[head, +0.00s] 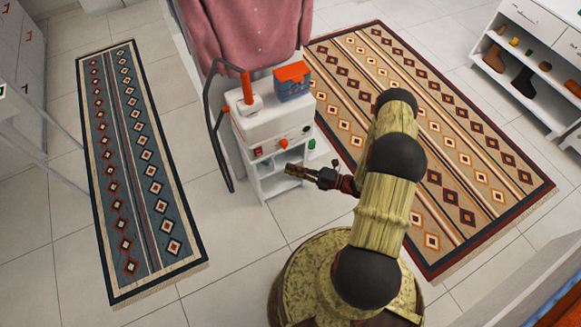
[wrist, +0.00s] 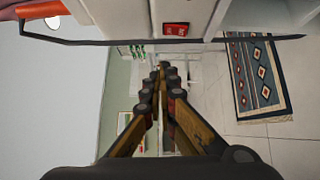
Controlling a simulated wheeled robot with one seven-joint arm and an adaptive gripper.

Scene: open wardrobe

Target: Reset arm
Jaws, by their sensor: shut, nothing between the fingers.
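My gripper (head: 292,171) is at the end of my arm in the middle of the head view. It points left, in front of the small white cabinet's shelves. Its fingers are shut and hold nothing. In the wrist view the two brown fingers (wrist: 163,72) come together at their tips. My arm is partly stretched out, with the upper links bent above my base.
A white steamer unit (head: 272,122) with a black hose and an orange-handled iron stands beside my gripper. A pink shirt (head: 250,30) hangs behind it. A blue rug (head: 138,170) lies left; a tan rug (head: 460,170) lies right. A shoe shelf (head: 535,60) stands far right.

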